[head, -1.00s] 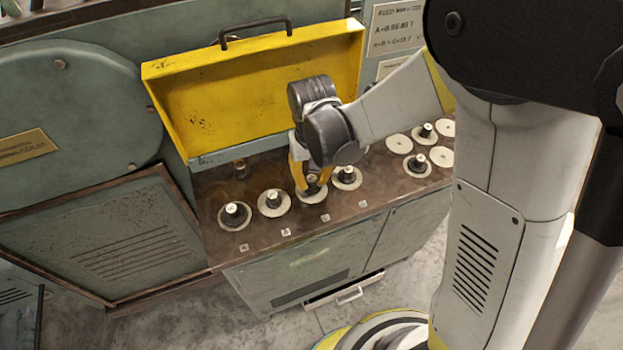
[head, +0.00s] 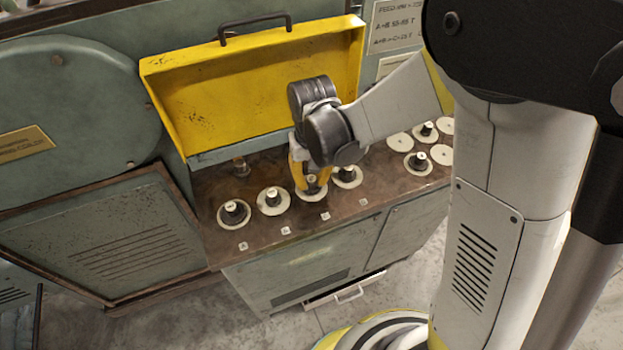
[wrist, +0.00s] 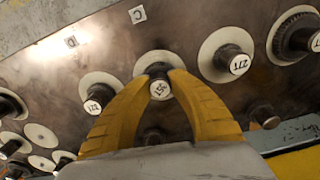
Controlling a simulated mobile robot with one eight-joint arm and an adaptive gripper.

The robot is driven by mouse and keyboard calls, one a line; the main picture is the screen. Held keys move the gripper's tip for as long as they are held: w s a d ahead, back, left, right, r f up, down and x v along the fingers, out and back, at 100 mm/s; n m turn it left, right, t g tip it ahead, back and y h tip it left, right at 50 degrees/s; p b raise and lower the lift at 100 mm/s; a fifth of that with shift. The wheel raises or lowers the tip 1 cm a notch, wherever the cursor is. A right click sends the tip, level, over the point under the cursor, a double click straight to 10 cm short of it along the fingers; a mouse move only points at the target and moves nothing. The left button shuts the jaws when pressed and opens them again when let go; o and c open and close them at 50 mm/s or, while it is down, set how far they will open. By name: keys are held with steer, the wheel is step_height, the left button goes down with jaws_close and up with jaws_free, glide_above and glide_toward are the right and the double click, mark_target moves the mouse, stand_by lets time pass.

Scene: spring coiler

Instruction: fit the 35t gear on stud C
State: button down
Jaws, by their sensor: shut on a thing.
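My gripper (wrist: 157,88) has its two yellow fingers shut on a dark hub with a pale tag, the gear at stud C (wrist: 157,62). The tag's figures are too small to read surely. A pale disc lies around this hub, next to the small C label (wrist: 137,14). In the head view my gripper (head: 310,188) is low over the third place from the left in the front row, and the wrist hides part of that place. I cannot tell how fully the gear is seated.
Hubs on pale discs stand close by at A (head: 234,213), B (head: 272,200) and D (head: 346,176). More hubs and discs (head: 420,160) lie to the right. A short post (head: 241,167) stands at the back left. The raised yellow cover (head: 250,90) is behind.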

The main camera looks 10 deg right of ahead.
steer(key=shift+f, duration=0.15)
steer(key=c, duration=1.2)
jaws_free()
step_height(320, 180, up, 25)
steer(key=p, duration=1)
